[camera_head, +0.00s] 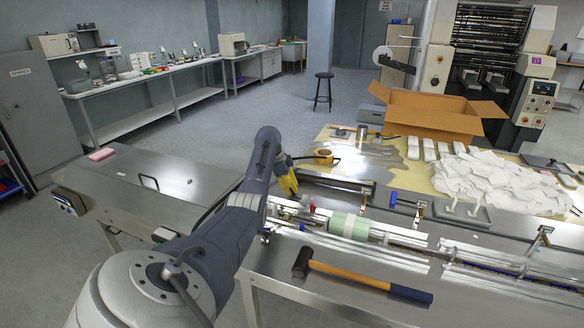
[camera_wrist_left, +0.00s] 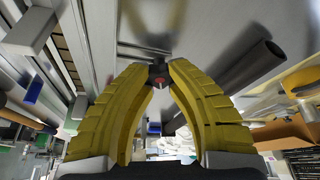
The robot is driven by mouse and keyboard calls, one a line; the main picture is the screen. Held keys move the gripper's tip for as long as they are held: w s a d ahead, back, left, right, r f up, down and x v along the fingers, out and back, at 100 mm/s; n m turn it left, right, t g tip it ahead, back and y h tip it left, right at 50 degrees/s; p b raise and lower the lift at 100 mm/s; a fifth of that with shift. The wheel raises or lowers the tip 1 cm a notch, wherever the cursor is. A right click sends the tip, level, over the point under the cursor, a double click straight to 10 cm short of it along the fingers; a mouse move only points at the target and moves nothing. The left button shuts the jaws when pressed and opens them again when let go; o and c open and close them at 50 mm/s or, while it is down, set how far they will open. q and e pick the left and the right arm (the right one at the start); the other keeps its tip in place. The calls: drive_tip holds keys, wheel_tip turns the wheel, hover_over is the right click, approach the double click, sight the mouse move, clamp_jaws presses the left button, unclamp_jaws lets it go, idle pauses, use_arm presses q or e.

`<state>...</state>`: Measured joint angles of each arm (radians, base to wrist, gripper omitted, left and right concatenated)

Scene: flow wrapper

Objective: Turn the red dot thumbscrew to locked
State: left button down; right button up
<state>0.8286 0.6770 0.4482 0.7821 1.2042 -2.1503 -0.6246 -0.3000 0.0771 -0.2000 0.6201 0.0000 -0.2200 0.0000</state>
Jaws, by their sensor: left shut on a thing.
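The red dot thumbscrew (camera_wrist_left: 158,76) shows in the left wrist view as a small dark knob with a red spot on its end, between the yellow fingertips. My left gripper (camera_wrist_left: 157,70) is shut on it, one finger on each side. In the head view my left gripper (camera_head: 290,186) points down over the metal machine bed, at the left end of the rail. My own arm and fingers hide the thumbscrew there. I cannot tell its turn position. My right gripper is not in view.
A hammer (camera_head: 335,275) lies on the front of the machine bed. A light green roll (camera_head: 348,226) sits on the rail right of my gripper. A dark bar (camera_head: 335,182) lies behind. A cardboard box (camera_head: 432,112) and white packets stand farther back. The left tabletop (camera_head: 130,180) is mostly clear.

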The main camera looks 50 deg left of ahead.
use_arm(q)
drive_tip(key=shift+w+m+g+h, duration=0.15)
drive_tip(key=shift+m+g+h, duration=0.2)
drive_tip(key=shift+m, duration=0.85)
drive_tip(key=shift+d+m, duration=0.15)
drive_tip(key=shift+m, duration=0.25)
drive_tip(key=c, duration=1.3)
unclamp_jaws()
drive_tip(key=shift+w, duration=0.15)
drive_tip(key=shift+c, duration=0.2)
drive_tip(key=o, duration=0.4)
drive_tip(key=shift+v, duration=6.05)
